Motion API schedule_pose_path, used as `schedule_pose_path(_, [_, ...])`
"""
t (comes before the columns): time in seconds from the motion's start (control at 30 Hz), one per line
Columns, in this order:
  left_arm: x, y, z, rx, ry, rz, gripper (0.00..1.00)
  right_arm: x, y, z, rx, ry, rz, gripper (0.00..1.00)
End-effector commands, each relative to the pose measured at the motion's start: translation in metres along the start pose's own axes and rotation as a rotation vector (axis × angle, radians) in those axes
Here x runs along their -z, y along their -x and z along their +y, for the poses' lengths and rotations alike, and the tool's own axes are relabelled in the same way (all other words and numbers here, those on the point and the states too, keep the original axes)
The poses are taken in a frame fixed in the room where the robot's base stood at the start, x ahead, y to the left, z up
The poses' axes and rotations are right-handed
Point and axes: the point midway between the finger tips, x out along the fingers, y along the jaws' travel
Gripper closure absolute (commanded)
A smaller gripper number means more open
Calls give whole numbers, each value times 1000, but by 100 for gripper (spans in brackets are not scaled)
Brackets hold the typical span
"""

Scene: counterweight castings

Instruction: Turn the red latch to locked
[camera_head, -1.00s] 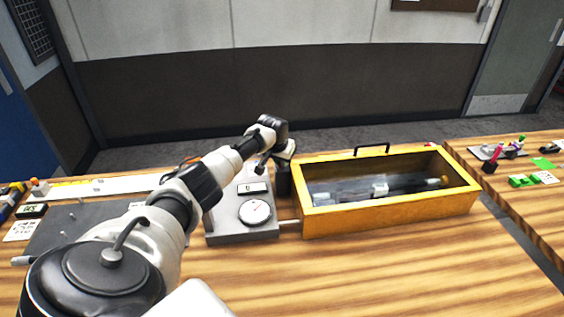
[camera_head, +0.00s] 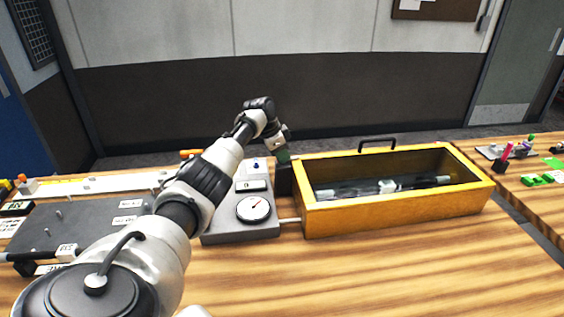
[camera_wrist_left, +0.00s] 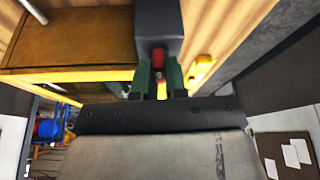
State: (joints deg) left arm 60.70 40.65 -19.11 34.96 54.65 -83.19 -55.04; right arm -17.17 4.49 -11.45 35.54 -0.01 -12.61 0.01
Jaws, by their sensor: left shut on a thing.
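The red latch (camera_wrist_left: 158,58) shows in the left wrist view, against the end of a dark grey block (camera_wrist_left: 160,25). My left gripper (camera_wrist_left: 159,78) has its green fingers on either side of the latch and is shut on it. In the head view my left gripper (camera_head: 282,153) reaches down at the back left corner of the yellow box (camera_head: 400,216), just above the dark block (camera_head: 284,181). The latch is hidden there, and I cannot tell its turned position. My right gripper is out of view.
A grey unit with a round dial (camera_head: 253,208) stands left of the box, joined to it by a short rod. The box has a black handle (camera_head: 378,141) at its back. A grey plate (camera_head: 85,222) lies at left. The front bench is clear.

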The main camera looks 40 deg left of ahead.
Motion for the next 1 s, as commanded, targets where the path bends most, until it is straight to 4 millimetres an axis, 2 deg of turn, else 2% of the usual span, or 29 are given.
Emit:
schedule_pose_path(0.03, [-1, -2, -1, -8, -20, 1, 100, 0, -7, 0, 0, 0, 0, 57])
schedule_pose_path(0.23, [0, 0, -1, -33, -84, 0, 100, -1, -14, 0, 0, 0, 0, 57])
schedule_pose_path(0.8, [0, 1, -1, -44, -112, -3, 100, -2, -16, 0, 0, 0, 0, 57])
schedule_pose_path(0.83, [-1, 1, -1, -44, -112, -3, 84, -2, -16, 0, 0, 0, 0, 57])
schedule_pose_path(0.87, [0, 1, -1, -44, -112, -2, 80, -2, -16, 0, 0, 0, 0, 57])
schedule_pose_path(0.9, [0, 1, -1, -44, -112, -2, 77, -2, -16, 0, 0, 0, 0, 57])
schedule_pose_path(1.0, [0, 1, -1, -44, -111, -2, 77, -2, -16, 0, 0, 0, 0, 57])
